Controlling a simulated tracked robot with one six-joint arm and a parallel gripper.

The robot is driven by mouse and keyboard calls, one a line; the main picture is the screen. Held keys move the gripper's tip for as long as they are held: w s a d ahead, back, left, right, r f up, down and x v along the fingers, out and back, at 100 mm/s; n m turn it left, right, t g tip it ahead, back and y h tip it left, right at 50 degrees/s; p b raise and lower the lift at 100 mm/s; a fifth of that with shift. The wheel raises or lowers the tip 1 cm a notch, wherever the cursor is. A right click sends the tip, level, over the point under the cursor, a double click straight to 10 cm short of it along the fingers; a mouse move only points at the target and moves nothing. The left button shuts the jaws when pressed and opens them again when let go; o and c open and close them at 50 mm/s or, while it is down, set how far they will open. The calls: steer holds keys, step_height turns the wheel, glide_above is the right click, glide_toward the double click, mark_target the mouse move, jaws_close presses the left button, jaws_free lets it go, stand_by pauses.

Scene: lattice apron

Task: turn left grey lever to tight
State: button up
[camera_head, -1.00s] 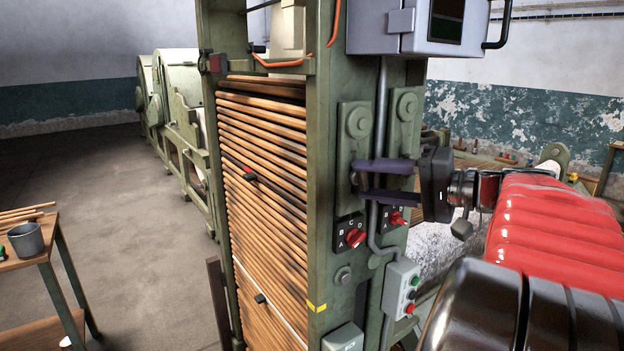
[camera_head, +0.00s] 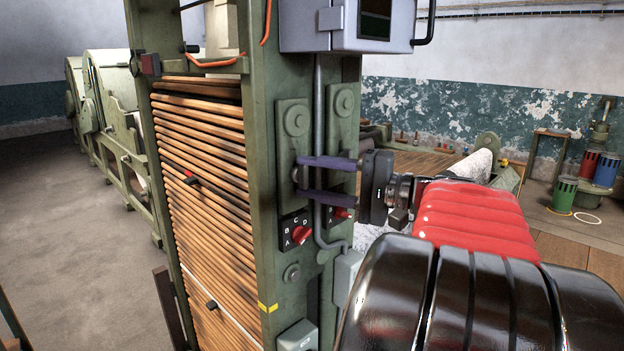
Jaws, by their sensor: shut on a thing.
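The left grey lever (camera_head: 296,176) is on the left mounting plate (camera_head: 293,135) of the green machine post. Only a small part of it shows at the fingertips, so I cannot read its exact angle. My gripper (camera_head: 301,178) reaches in from the right. Its two dark purple fingers lie one above the other and are shut on the lever. A second plate (camera_head: 344,122) with a round boss stands to the right; its lower part is largely hidden by my fingers.
Below are a red knob (camera_head: 301,235) on a lettered black plate and another red knob (camera_head: 342,213). A grey conduit (camera_head: 319,105) runs down between the plates. A grey cabinet (camera_head: 345,24) overhangs above. Open floor (camera_head: 95,250) lies left; coloured containers (camera_head: 565,193) stand far right.

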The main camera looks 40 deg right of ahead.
steer(key=o, duration=0.7)
steer(key=shift+d+f, duration=0.15)
steer(key=shift+f, duration=0.05)
steer(key=shift+c, duration=0.2)
steer(key=o, duration=0.4)
steer(key=shift+r, duration=0.1)
steer(key=v, duration=1.3)
steer(key=shift+s+d, duration=0.1)
steer(key=shift+s, duration=0.35)
steer(key=shift+w, duration=0.1)
